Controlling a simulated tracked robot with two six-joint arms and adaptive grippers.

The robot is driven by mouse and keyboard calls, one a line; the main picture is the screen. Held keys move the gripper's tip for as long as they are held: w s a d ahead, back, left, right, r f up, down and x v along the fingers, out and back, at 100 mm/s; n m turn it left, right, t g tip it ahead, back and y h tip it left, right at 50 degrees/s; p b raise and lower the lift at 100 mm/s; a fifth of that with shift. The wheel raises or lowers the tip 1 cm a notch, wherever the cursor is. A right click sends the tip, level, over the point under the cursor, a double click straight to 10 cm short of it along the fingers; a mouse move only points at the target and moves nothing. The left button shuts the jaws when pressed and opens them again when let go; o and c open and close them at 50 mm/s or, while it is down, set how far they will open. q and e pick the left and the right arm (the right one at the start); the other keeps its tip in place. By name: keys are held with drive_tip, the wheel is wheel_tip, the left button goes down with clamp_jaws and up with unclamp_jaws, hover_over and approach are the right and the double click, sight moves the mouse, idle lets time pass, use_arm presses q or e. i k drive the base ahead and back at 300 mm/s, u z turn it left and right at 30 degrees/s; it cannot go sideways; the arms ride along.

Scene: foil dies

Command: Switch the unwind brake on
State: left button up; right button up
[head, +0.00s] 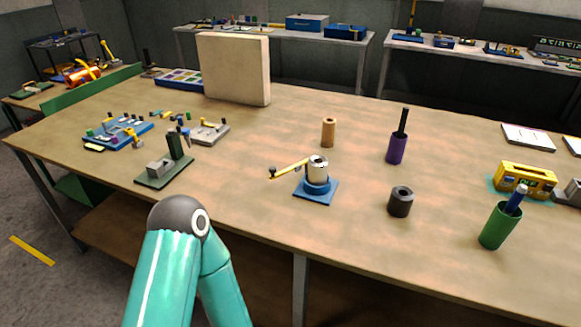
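A blue-based device (316,190) stands on the table near the middle, with a silver cylinder (317,164) upright on it. A yellow lever arm (290,168) reaches from it to the left, ending in a small dark knob. It may be the unwind brake, but no label is readable and I cannot tell its on or off position. A small grey device (209,133) and a green-based device with a dark post (163,172) stand farther left. A teal arm of mine rises at the lower left, bent at its dark joint. Neither gripper is in view.
On the table (255,190) stand a tan cylinder (329,132), a purple holder (397,149), a dark hollow cylinder (400,202), a green cup (499,228) and a yellow device (525,180). A cream panel (234,68) stands at the back. The table around the blue base is mostly clear.

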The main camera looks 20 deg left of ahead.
sight(297, 167)
drive_tip(key=z, duration=0.9)
drive_tip(key=k, duration=1.6)
drive_tip(key=u, duration=0.5)
drive_tip(key=i, duration=1)
drive_tip(key=z, duration=0.05)
